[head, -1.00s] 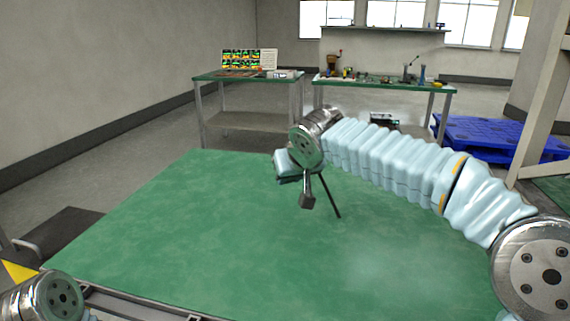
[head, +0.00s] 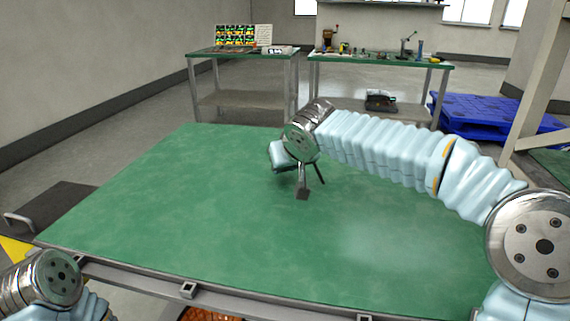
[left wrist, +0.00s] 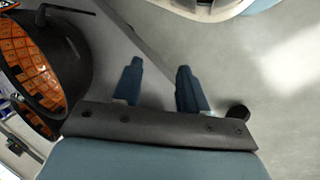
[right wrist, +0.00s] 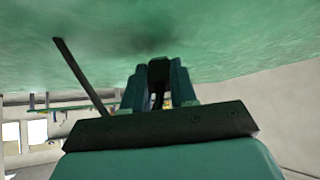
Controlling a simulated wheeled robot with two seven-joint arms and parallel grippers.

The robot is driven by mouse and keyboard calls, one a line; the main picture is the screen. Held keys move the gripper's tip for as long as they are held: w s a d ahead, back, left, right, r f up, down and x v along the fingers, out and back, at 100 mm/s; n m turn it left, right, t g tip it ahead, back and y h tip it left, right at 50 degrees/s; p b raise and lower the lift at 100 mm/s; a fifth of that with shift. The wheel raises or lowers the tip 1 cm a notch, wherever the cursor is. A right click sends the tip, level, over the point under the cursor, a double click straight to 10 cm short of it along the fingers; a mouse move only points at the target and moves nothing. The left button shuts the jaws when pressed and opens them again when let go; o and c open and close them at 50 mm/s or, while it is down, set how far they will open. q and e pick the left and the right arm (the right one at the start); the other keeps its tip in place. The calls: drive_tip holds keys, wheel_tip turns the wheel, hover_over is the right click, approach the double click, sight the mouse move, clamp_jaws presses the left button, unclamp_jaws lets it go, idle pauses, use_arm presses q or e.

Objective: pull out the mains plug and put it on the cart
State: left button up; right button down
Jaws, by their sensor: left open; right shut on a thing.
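My right gripper (right wrist: 158,88) is shut on a small dark block, the mains plug (right wrist: 158,70), seen between its fingertips in the right wrist view. In the head view the plug (head: 302,193) shows below my right wrist, over the middle of the cart's green top (head: 200,220). The green surface is close to the plug in the right wrist view; I cannot tell if they touch. My left gripper (left wrist: 160,88) is open and empty, away from the plug; its fingers are outside the head view.
A thin dark rod (right wrist: 80,75) slants beside my right gripper. An orange-lined dark round container (left wrist: 50,70) is near my left gripper. Two workbenches (head: 245,50) and a blue pallet (head: 490,120) stand beyond the cart. Much of the green top is clear.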

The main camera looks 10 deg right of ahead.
drive_tip(key=c, duration=0.8)
unclamp_jaws()
drive_tip(key=v, duration=1.3)
drive_tip(key=shift+s+r, duration=0.25)
drive_tip(key=shift+s, duration=0.05)
drive_tip(key=shift+d, duration=0.15)
